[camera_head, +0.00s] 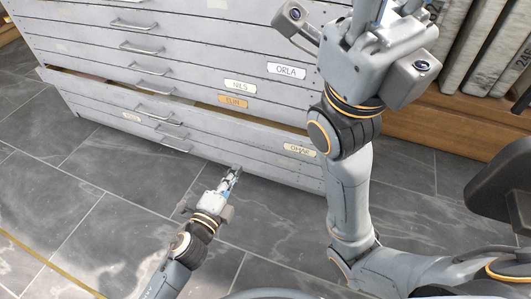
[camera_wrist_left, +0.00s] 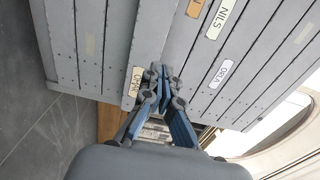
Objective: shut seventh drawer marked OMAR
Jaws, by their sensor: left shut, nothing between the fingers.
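The drawer with the cream OMAR label (camera_head: 300,150) is low in the grey cabinet in the head view. It stands out a little from the fronts above, with a dark gap along its top edge. In the left wrist view the OMAR label (camera_wrist_left: 133,84) shows just left of the fingertips. My left gripper (camera_head: 235,170) is shut and empty, close to the low drawer fronts and left of the label; I cannot tell whether it touches. Its fingertips (camera_wrist_left: 162,85) meet in the left wrist view. My right gripper (camera_head: 392,8) is cut off at the top edge.
Drawers marked ORLA (camera_head: 286,71), NILS (camera_head: 240,86) and an orange label (camera_head: 233,101) sit above and look flush. Several handles (camera_head: 142,49) stick out at the left. The tiled floor (camera_head: 90,195) is clear.

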